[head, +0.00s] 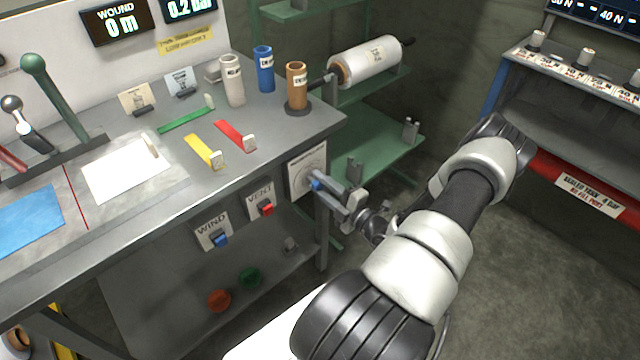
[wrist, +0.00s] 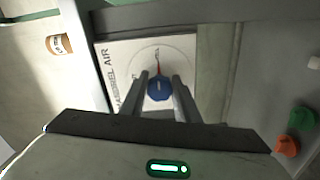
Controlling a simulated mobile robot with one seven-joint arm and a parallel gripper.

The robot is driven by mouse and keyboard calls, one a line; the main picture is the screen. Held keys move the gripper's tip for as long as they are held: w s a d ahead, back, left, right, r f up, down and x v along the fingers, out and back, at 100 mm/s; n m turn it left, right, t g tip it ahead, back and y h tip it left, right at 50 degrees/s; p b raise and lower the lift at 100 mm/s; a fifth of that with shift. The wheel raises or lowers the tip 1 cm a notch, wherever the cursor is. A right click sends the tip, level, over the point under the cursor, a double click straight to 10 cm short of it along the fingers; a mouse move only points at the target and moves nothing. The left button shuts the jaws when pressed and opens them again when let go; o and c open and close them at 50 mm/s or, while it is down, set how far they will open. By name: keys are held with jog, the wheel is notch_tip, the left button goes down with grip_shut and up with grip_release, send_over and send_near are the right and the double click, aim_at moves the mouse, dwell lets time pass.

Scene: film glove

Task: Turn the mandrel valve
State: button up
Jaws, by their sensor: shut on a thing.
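The mandrel valve is a blue knob with a red pointer on a white dial plate (head: 306,170) fixed to the bench front at its right end. In the wrist view the blue knob (wrist: 160,88) sits between my two fingers, and its red pointer points up in the picture. The plate (wrist: 178,50) there reads "MANDREL AIR", partly covered. In the head view the knob (head: 315,185) shows at the tips of my gripper (head: 325,192). My gripper is shut on the knob.
WIND (head: 221,239) and VENT (head: 266,208) switches lie left of the valve. A film roll (head: 370,65) is behind. A rack with a red tank (head: 570,180) stands at right. Open floor lies below.

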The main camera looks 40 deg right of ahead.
jog(key=shift+s+a+f, duration=0.1)
jog(key=o, duration=1)
jog(key=shift+o, duration=0.2)
jog(key=s+d, duration=0.1)
jog(key=s, duration=1.6)
jog(key=shift+s+d+p, duration=0.15)
jog(key=shift+d+p, duration=0.1)
jog(key=shift+p, duration=0.2)
